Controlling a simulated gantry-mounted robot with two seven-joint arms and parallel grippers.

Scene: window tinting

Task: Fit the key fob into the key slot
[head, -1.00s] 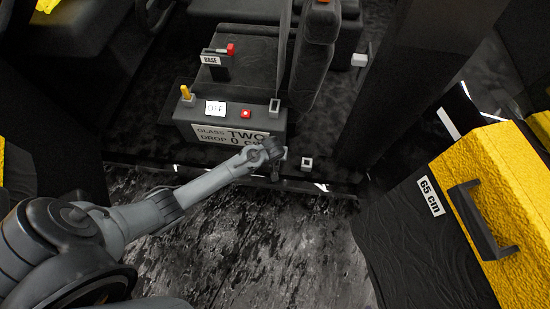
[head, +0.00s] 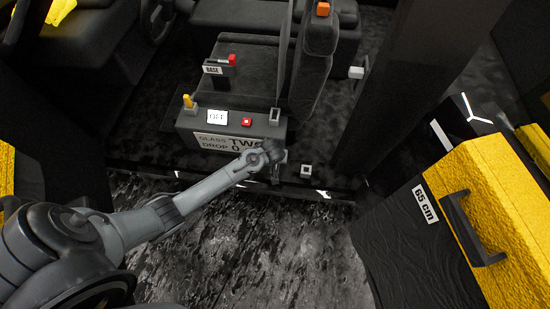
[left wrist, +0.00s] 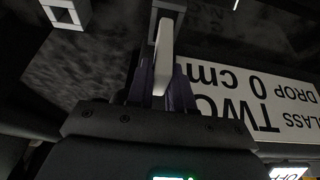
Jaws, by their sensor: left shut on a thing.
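My left gripper (left wrist: 162,92) is shut on a pale, flat bar, the key fob (left wrist: 163,55), which stands out beyond the fingertips. In the head view my left gripper (head: 275,170) points down in front of the console, and its wrist hides most of the fob. A grey-rimmed holder (left wrist: 179,6) lies just behind the fob's tip in the left wrist view; I cannot tell whether they touch. A pale square-rimmed socket (head: 306,170) stands right of the gripper, apart from it, and also shows in the left wrist view (left wrist: 66,13). Another grey-rimmed slot (head: 275,115) is on the console's right end.
The console (head: 185,125) carries a yellow lever (head: 188,100), an OFF display (head: 217,117), a red button (head: 246,122) and a sign (head: 215,143) on its front. A black seat stands behind. A yellow-topped case (head: 490,180) marked 65 cm stands at right. The floor in front is clear.

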